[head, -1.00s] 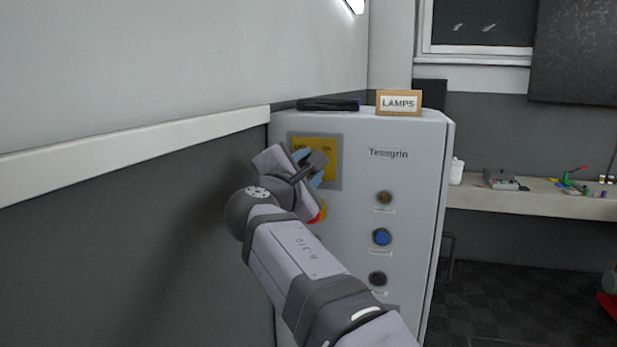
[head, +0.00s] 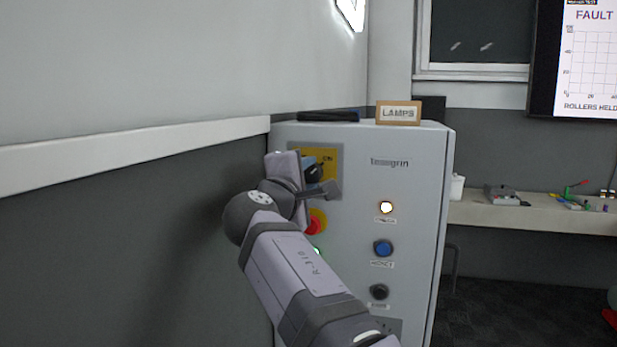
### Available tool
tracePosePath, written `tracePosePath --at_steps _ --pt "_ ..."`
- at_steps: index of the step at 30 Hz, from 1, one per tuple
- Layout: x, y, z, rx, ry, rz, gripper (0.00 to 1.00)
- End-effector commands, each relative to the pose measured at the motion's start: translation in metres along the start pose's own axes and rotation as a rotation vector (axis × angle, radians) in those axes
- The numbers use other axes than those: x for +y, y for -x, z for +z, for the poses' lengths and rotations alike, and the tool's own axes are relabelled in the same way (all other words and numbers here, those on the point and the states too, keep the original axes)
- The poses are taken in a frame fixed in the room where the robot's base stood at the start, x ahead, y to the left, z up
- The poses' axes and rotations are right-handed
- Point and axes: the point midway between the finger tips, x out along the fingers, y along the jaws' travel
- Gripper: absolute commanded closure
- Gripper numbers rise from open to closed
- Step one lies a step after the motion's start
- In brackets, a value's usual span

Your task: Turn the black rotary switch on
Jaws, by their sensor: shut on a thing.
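The black rotary switch (head: 314,172) sits on a yellow plate (head: 328,156) at the upper left of the grey cabinet front. An "ON" label shows at the plate's upper right; the left part of the plate is hidden by my gripper. My gripper (head: 312,178) is at the switch, shut on its knob, with one finger to the lower right and a bluish pad behind the wrist. The exact angle of the knob is partly hidden.
Below the plate is a red emergency button (head: 314,222). A "LAMPS" box (head: 398,112) stands on the cabinet. The wall screen (head: 588,60) reads "FAULT", "ROLLERS HELD".

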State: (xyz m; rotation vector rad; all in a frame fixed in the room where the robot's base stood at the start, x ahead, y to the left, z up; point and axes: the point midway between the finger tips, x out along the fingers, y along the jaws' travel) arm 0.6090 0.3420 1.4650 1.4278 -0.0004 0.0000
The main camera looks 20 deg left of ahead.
Motion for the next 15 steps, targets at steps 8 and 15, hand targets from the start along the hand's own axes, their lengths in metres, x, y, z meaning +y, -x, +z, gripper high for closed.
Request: tracePosePath --at_steps 8,15 --pt "0.0000 0.0000 0.0002 0.000 -0.003 -0.001 0.51" --pt "0.0000 0.0000 0.0000 0.000 -0.001 0.000 0.49"
